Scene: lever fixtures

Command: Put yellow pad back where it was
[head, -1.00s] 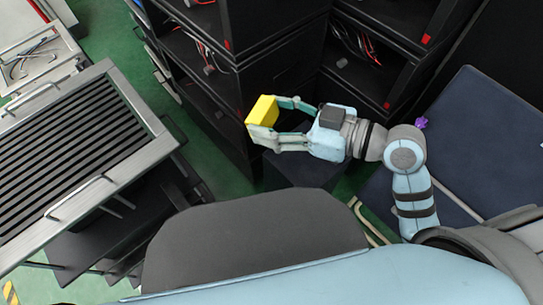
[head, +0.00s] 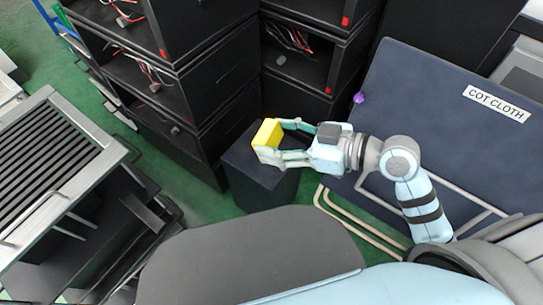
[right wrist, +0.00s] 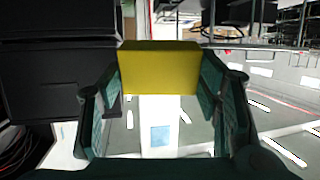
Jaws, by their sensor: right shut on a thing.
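The yellow pad (head: 268,133) is a small bright block held between the fingertips of my right gripper (head: 268,146). In the head view it shows in front of and above a dark box-like stand (head: 262,185); a gap to the stand's top cannot be judged. In the right wrist view the yellow pad (right wrist: 158,70) spans the space between the two green fingers of the right gripper (right wrist: 160,82). My left gripper is not in view.
Black cabinets (head: 190,70) with open shelves and red wires stand behind. A dark cot labelled COT CLOTH (head: 440,110) is at the right, with a small purple thing (head: 359,97) at its edge. A slatted metal rack (head: 50,160) stands at the left. Green floor shows between.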

